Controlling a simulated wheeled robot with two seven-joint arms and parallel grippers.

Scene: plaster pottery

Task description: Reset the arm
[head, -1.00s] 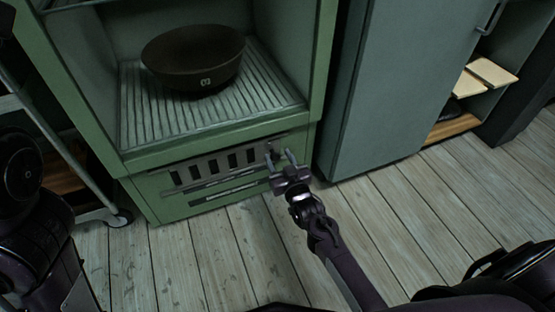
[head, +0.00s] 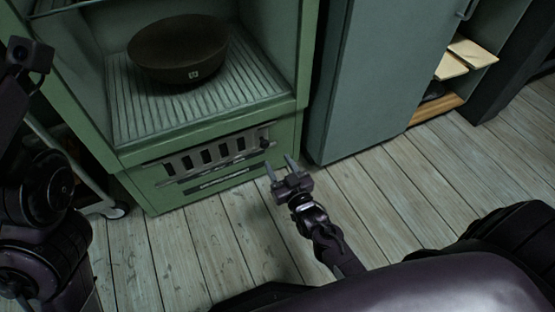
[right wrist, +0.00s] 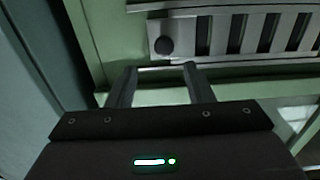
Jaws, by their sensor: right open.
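My right gripper (head: 281,166) is open and empty. It is in front of the green cabinet's vented lower panel (head: 215,156), near a round dark knob (head: 265,143) at that panel's right end. The right wrist view shows its two fingers (right wrist: 161,88) apart below the knob (right wrist: 164,46), with nothing between them. My left arm shows at the left edge of the head view, but I cannot make out its gripper's fingers.
A dark bowl (head: 178,49) sits on the ribbed shelf (head: 243,89) inside the open green cabinet (head: 306,60). A grey-green cabinet (head: 368,85) stands to the right, beside shelves with pale boards (head: 472,51). A wheeled rack (head: 112,210) is at left. The wooden floor (head: 215,250) in front is clear.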

